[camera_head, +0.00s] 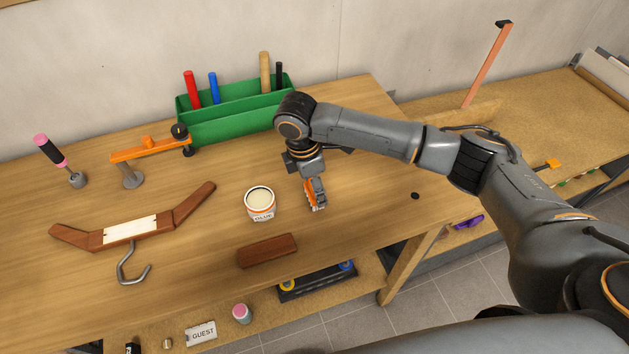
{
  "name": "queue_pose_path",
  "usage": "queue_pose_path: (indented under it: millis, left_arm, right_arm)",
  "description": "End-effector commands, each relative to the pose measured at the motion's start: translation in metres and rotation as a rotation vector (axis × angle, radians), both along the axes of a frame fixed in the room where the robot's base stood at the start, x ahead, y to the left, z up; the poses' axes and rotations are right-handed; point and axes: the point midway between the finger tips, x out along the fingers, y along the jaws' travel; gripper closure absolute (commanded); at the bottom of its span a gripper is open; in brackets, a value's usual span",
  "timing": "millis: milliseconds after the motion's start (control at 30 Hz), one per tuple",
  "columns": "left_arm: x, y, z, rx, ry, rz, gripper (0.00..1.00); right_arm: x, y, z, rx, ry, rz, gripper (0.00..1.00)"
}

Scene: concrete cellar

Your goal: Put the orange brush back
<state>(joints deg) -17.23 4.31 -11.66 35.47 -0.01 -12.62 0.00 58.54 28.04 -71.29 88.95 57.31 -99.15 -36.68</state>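My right gripper (316,205) points down over the workbench, just right of the open glue tub (260,204). Orange and grey parts show at its tip. I cannot tell whether they are its fingers or an orange brush between them, nor whether the gripper is open or shut. No orange brush can be made out for certain elsewhere. A green two-step rack (225,123) stands behind, with a red handle (192,90), a blue handle (214,88), a wooden handle (265,72) and a black handle (279,75) upright in it. My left gripper is out of view.
On the bench (345,235) are an orange clamp (150,149), a pink-tipped tool (52,150), a wooden hanger (130,229) with a metal hook and a brown block (267,250). A lower shelf holds a GUEST tag (201,333). Another bench (545,110) stands right.

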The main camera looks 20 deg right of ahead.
Motion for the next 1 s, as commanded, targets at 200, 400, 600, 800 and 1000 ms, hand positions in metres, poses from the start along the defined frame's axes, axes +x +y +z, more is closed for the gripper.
queue_pose_path:
  millis: [200,400,600,800,1000]
  left_arm:
    - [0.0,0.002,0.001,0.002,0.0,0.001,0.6]
    - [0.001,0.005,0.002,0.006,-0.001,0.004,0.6]
    - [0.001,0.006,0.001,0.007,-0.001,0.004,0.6]
    - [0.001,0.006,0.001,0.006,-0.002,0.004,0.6]
    - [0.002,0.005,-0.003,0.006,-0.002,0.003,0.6]
  right_arm:
    - [0.0,0.001,-0.003,0.001,-0.001,0.0,0.6]
    - [0.0,0.001,-0.006,0.002,0.0,0.0,0.32]
    - [0.0,0.001,-0.005,0.001,-0.001,0.0,0.12]
    - [0.0,0.001,-0.005,0.001,-0.001,-0.001,0.12]
    - [0.001,0.003,0.007,0.002,-0.004,0.001,0.12]
